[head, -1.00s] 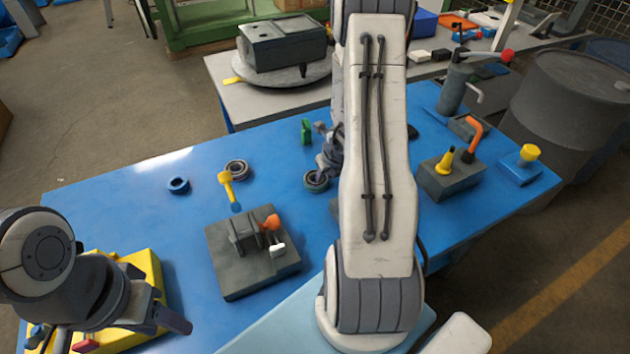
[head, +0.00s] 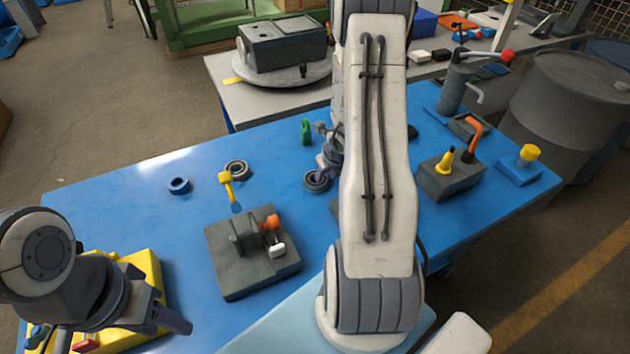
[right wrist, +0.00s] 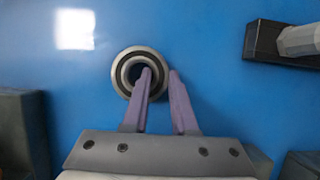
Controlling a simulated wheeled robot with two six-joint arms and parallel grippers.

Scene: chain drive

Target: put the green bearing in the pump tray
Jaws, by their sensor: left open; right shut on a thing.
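A grey bearing (head: 316,182) lies on the blue table beside my right gripper. In the right wrist view my right gripper (right wrist: 160,73) is shut on this bearing (right wrist: 122,78), one finger in its bore and the other outside its wall. It looks grey, not green. A small green piece (head: 306,131) stands behind it; I cannot tell whether it is a bearing. A dark shallow tray (head: 459,131) sits by the hand pump (head: 455,88), beyond my right arm; it may be the pump tray. My left gripper (head: 120,328) is open over a yellow tray (head: 150,268) at lower left.
Another dark bearing (head: 237,169), a blue ring (head: 178,186) and a yellow-headed tool (head: 226,180) lie on the left. A grey fixture block (head: 235,272) stands at front centre. A grey block with yellow and orange parts (head: 450,182) stands right. My right arm hides the table's middle.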

